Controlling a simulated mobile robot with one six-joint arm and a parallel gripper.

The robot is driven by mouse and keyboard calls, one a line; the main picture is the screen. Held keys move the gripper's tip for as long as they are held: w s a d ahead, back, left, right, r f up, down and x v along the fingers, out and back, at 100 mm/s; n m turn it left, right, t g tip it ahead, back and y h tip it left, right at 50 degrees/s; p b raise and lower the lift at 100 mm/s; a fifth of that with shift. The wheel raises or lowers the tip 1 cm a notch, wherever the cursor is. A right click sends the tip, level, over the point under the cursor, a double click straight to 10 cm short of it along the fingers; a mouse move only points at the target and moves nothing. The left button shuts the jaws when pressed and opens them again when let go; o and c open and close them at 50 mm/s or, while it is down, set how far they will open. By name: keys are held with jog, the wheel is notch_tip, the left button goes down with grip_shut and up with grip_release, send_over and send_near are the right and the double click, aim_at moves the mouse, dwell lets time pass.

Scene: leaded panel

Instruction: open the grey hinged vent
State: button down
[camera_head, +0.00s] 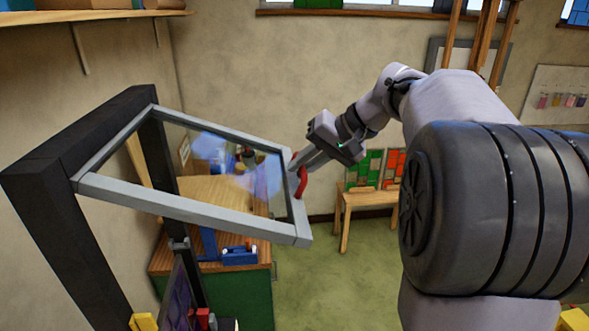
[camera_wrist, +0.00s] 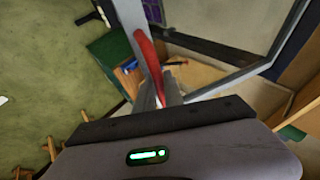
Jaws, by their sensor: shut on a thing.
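The grey hinged vent (camera_head: 200,208) is a grey frame around a clear pane. It stands swung out at a wide angle from the dark upright frame (camera_head: 45,180) on the left. A red curved handle (camera_head: 302,182) is on its free edge, at the right. My gripper (camera_head: 297,166) is shut on the red handle. In the wrist view the handle (camera_wrist: 149,62) runs up between the fingers, beside the grey vent frame (camera_wrist: 285,32). The fingertips are partly hidden there by the handle and the gripper body.
Below the vent stands a wooden-topped green bench (camera_head: 215,190) with a blue tool (camera_head: 238,256) on it. A small wooden stool (camera_head: 365,200) with coloured panels is by the back wall. Green floor (camera_head: 330,270) is free between the bench and my arm.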

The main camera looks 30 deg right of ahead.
jog(key=shift+d+r, duration=0.1)
jog(key=shift+r, duration=0.55)
jog(key=c, duration=1.5)
grip_release()
jog(key=shift+f, duration=0.1)
jog(key=shift+o, duration=0.2)
jog(key=p+v, duration=0.1)
jog(key=v, duration=1.6)
jog(key=shift+s, duration=0.15)
